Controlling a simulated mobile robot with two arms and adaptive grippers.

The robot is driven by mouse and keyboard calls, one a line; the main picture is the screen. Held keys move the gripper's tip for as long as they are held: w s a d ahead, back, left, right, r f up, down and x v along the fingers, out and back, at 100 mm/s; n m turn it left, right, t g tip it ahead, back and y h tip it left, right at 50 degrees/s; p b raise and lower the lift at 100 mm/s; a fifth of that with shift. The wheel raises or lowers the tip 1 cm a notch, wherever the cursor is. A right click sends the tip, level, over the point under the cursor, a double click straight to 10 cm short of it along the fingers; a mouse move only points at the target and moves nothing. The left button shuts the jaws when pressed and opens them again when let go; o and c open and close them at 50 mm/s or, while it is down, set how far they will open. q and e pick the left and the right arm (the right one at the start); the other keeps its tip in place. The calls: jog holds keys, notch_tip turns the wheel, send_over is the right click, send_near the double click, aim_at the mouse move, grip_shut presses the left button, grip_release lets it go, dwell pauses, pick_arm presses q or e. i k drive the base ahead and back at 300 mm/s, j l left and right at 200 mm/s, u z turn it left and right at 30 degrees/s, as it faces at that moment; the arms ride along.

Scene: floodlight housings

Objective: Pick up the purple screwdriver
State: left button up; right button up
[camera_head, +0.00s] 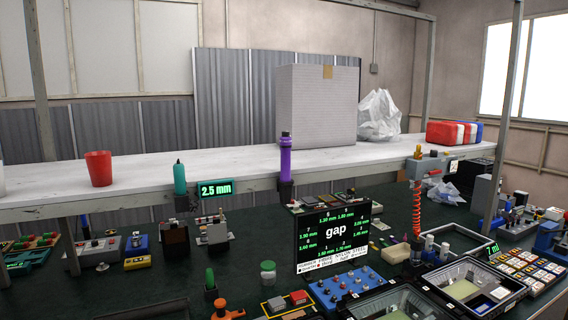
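The purple screwdriver (285,157) stands upright at the front edge of the white shelf, with a dark top. Its lower end sits in a small black holder (286,190) fixed at the shelf edge. A teal screwdriver (180,179) stands in a similar holder farther left, beside a sign reading 2.5 mm (216,189). Neither of my grippers shows in the head view.
A large white box (317,107) stands on the shelf behind the purple screwdriver. A red cup (99,168) is at the left. A black gap display (332,236) stands below on the crowded dark bench. A red coiled cord (416,208) hangs at the right.

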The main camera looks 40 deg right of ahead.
aim_at(285, 146)
jog(key=l+u, duration=0.2)
jog(key=l, duration=0.3)
jog(key=k+l+u, duration=0.2)
jog(key=l, duration=0.3)
jog(key=k+l+u, duration=0.2)
jog(key=l, duration=0.25)
jog(key=i+l, duration=0.05)
jog(key=i, duration=0.05)
